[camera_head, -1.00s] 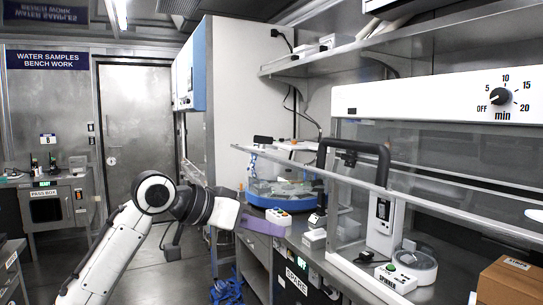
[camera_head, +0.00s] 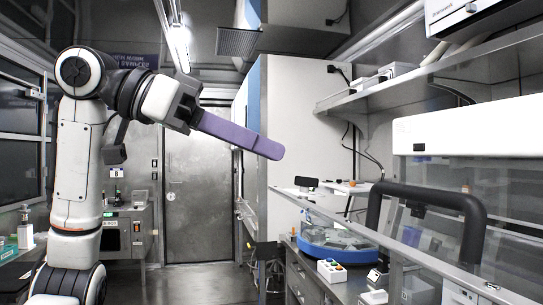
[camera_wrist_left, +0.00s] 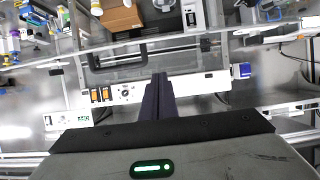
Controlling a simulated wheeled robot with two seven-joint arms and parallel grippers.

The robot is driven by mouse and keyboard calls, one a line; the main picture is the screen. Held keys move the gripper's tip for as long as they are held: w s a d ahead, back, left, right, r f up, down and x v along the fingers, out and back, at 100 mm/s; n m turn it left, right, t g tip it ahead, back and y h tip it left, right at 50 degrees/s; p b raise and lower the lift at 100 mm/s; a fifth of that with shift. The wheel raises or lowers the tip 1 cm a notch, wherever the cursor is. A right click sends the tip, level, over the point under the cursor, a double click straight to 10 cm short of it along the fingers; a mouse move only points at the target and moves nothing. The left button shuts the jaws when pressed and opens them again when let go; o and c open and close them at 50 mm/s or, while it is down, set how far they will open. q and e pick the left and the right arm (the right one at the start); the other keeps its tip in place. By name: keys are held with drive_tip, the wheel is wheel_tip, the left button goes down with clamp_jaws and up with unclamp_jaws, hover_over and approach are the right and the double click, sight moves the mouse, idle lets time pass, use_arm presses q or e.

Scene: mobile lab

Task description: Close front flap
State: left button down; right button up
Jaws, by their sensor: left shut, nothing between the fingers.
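The front flap is a clear pane with a metal edge bar (camera_head: 345,222) and a thick black handle (camera_head: 430,196). It juts out at a slant below the white hood housing (camera_head: 470,130). The black handle also shows in the left wrist view (camera_wrist_left: 112,62), beyond my fingers. My left gripper (camera_head: 272,150) is raised at upper middle, its purple fingers pressed together and empty. In the head view it appears left of the handle and higher than it. In the left wrist view the shut fingers (camera_wrist_left: 158,78) point toward the hood's control panel (camera_wrist_left: 120,94). My right gripper is not in view.
A shelf (camera_head: 385,95) runs above. A tall white cabinet (camera_head: 290,130) stands behind my gripper. The aisle floor is clear.

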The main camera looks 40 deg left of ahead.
use_arm(q)
drive_tip(key=w+d+f+b, duration=0.1)
drive_tip(key=w+d+f, duration=0.3)
drive_tip(key=w+f, duration=0.1)
drive_tip(key=shift+f, duration=0.9)
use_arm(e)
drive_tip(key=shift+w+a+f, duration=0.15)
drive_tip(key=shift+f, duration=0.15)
